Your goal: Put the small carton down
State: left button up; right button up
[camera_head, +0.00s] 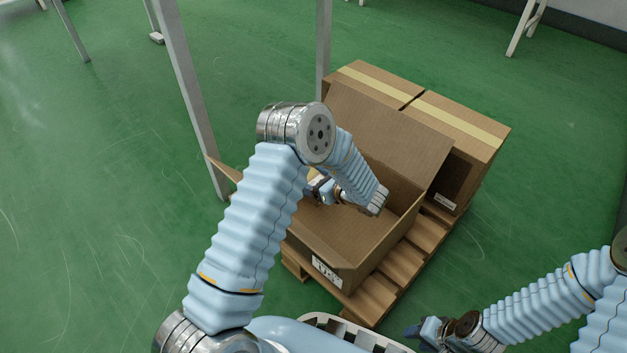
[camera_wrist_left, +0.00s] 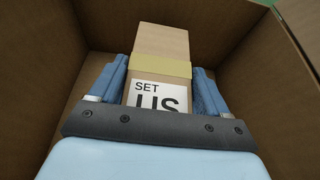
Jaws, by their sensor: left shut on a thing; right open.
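The small carton (camera_wrist_left: 160,68) is brown with a yellow tape band and a white label reading "SET US". My left gripper (camera_head: 318,187) is shut on it, one blue finger at each side in the left wrist view. The carton is inside a large open box (camera_head: 345,240), with brown walls around it. Whether the carton touches the box floor I cannot tell. In the head view my left arm hides most of the carton. My right gripper (camera_head: 418,331) is open and empty at the lower right, away from the box.
The open box stands on a wooden pallet (camera_head: 400,268) with its flaps spread. Closed taped cartons (camera_head: 455,125) stand behind it on the pallet. A grey metal post (camera_head: 185,90) rises close to the box's left flap. The green floor (camera_head: 530,210) is clear at right.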

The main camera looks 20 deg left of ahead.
pick_arm(q)
jog(key=shift+f, duration=0.5)
jog(key=shift+f, duration=0.1)
jog(key=o, duration=1.3)
jog(key=shift+c, duration=0.2)
jog(key=shift+r, duration=0.2)
jog(key=p+v, duration=0.1)
jog(key=v, duration=1.1)
jog(key=shift+r+p, duration=0.4)
